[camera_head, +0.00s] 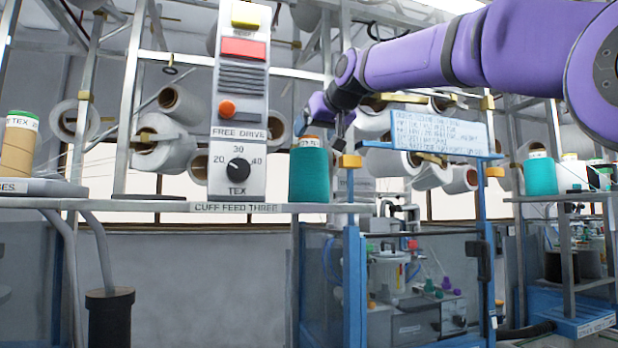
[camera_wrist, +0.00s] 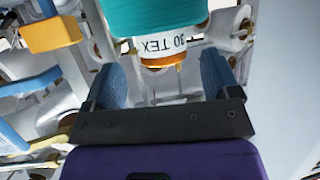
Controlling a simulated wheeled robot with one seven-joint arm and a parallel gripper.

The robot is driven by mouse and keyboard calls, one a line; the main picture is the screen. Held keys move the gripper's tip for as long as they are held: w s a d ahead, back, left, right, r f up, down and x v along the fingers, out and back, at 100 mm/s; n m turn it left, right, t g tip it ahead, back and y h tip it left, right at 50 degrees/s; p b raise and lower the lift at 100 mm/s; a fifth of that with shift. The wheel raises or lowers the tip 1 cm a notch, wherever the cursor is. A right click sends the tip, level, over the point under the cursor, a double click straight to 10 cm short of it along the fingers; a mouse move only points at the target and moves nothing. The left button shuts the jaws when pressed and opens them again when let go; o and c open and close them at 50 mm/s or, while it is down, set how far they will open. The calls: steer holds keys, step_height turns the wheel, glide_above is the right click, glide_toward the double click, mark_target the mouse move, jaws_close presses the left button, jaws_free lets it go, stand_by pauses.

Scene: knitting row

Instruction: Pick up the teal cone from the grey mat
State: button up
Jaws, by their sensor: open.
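A teal cone (camera_head: 310,175) with a white label and an orange-brown tip stands upright on the shelf marked CUFF FEED THREE (camera_head: 190,207). The cone also shows at the top of the wrist view (camera_wrist: 155,14), where its label reads 30 TEX. My gripper (camera_head: 325,122) is close above the cone's tip in the head view. In the wrist view my gripper (camera_wrist: 163,70) is open, with one blue finger on each side of the tip end and gaps on both sides. The grey mat cannot be made out, as the shelf is seen nearly edge-on.
A control panel (camera_head: 240,100) with a dial stands just left of the cone. A blue frame with a sign board (camera_head: 440,133) stands to the right. Another teal cone (camera_head: 541,174) is on the right shelf, and a tan cone (camera_head: 18,150) is at far left.

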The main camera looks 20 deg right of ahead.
mark_target(309, 138)
steer(key=x, duration=0.3)
steer(key=shift+w+a+f, duration=0.1)
steer(key=shift+w+a, duration=0.05)
steer(key=shift+w, duration=0.2)
steer(key=shift+s, duration=0.1)
steer(key=c, duration=1.5)
